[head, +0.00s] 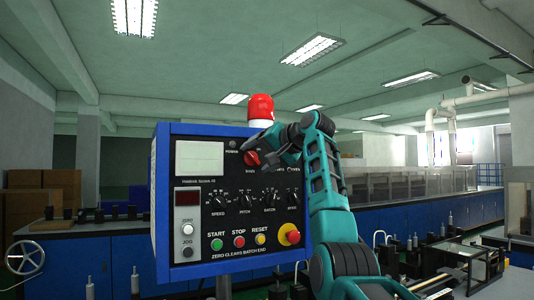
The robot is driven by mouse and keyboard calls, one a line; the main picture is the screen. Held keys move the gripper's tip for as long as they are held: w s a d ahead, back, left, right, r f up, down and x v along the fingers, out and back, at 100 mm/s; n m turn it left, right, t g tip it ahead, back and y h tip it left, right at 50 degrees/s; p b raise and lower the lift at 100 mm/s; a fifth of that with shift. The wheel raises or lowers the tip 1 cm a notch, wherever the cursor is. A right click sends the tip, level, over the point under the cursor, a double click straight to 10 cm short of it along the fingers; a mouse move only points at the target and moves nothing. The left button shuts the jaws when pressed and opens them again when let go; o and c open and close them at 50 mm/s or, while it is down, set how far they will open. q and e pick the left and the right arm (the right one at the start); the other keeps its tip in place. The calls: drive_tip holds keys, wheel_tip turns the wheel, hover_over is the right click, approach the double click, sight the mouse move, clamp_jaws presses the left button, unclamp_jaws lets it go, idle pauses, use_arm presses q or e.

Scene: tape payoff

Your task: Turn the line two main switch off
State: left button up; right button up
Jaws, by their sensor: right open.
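A blue-framed control box with a black panel (198,245) stands in front of me. At its upper right is a red rotary knob (251,158), the likely main switch; its small label is hard to read. My right arm comes up from the lower right. My right gripper (256,143) is open, with its dark fingers just above and right of the red knob. Whether they touch the knob I cannot tell. The gripper and wrist hide part of the panel's upper right. My left gripper is not in view.
The panel has a screen (199,158), black knobs (219,202), green (217,244), red (239,242) and yellow (261,239) buttons, and a red emergency stop (289,235) beside my forearm. A red beacon (261,106) stands behind the gripper. Blue benches (428,221) lie behind.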

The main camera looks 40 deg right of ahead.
drive_tip(key=shift+s+r, duration=0.1)
drive_tip(key=shift+s, duration=0.35)
drive_tip(key=b+v, duration=0.2)
drive_tip(key=v, duration=1)
drive_tip(key=shift+b, duration=0.35)
drive_tip(key=shift+w+d, duration=0.1)
drive_tip(key=shift+d, duration=0.05)
